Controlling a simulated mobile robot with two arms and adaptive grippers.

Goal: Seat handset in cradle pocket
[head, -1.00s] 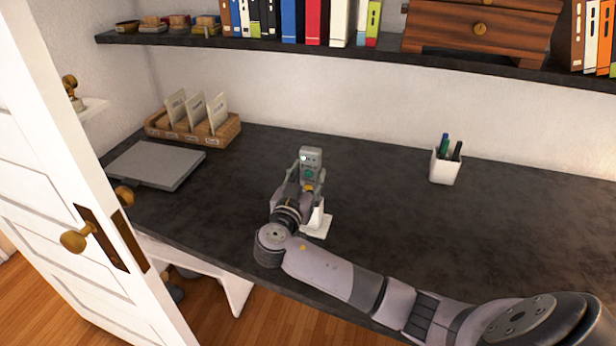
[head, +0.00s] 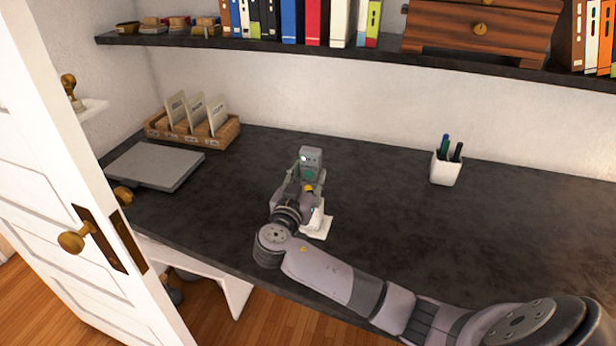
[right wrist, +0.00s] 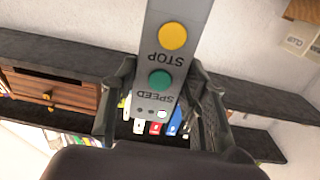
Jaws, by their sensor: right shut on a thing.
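The handset (head: 311,158) is a small grey box with a green button, upright above the dark desk. My right gripper (head: 303,182) is shut on it. In the right wrist view, the handset (right wrist: 176,50) shows a yellow STOP button and a green SPEED button, and its lower part lies between the fingers of my right gripper (right wrist: 160,100). The white cradle (head: 318,226) stands on the desk just below and behind the gripper; its pocket is mostly hidden by my gripper. I cannot tell whether handset and cradle touch. My left gripper is not in view.
A grey flat slab (head: 156,166) and a wooden card tray (head: 193,130) are at the desk's left. A white pen cup (head: 446,167) stands to the right. A shelf (head: 400,58) runs above. An open white door (head: 70,200) is at left.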

